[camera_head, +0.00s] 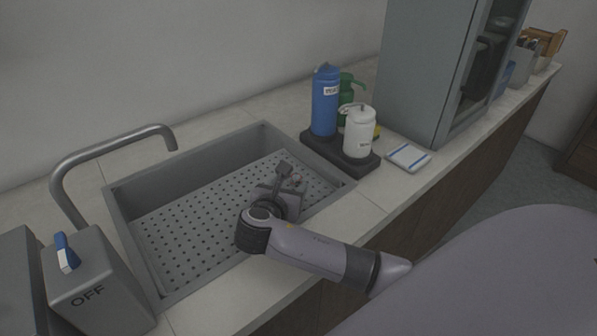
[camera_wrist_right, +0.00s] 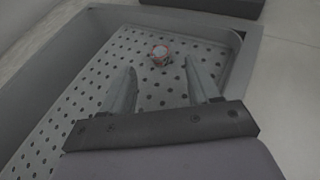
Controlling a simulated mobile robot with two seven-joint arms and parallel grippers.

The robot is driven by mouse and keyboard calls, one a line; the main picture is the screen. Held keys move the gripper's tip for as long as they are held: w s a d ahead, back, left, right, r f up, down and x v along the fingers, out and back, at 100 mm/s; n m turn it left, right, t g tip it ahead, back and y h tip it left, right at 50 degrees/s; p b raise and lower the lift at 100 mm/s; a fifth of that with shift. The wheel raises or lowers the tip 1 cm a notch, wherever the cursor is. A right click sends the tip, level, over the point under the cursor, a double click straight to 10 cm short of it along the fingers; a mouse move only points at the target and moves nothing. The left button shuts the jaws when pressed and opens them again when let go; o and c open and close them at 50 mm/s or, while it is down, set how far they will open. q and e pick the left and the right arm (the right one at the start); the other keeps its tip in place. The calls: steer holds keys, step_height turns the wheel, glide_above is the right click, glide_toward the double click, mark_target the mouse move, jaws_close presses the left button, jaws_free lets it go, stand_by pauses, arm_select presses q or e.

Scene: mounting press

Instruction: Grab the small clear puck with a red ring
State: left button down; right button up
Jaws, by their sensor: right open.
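The small clear puck with a red ring (camera_wrist_right: 160,53) sits on the perforated floor of the grey sink (camera_wrist_right: 97,72) in the right wrist view. It is beyond my right fingertips and roughly between their lines. My right gripper (camera_wrist_right: 163,84) is open and empty, with its two fingers apart. In the head view my right gripper (camera_head: 284,172) is over the right part of the sink (camera_head: 120,215). The puck cannot be made out clearly there, near or behind the gripper. My left gripper is not in view.
A curved faucet (camera_head: 115,145) arches at the sink's left. A grey box marked OFF (camera_head: 95,290) stands at front left.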

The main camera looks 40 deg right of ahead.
mark_target(296, 177)
steer(key=shift+s+a+f, duration=0.1)
steer(key=shift+s+f, duration=0.05)
steer(key=shift+d+f, duration=0.15)
steer(key=shift+d, duration=0.05)
steer(key=shift+g, duration=0.3)
steer(key=shift+w+r+x, duration=0.15)
steer(key=shift+x, duration=1.5)
steer(key=shift+w+r+x, duration=0.1)
steer(key=shift+w+x, duration=0.05)
steer(key=shift+x, duration=1.45)
steer(key=shift+a, duration=0.1)
steer(key=c, duration=1.1)
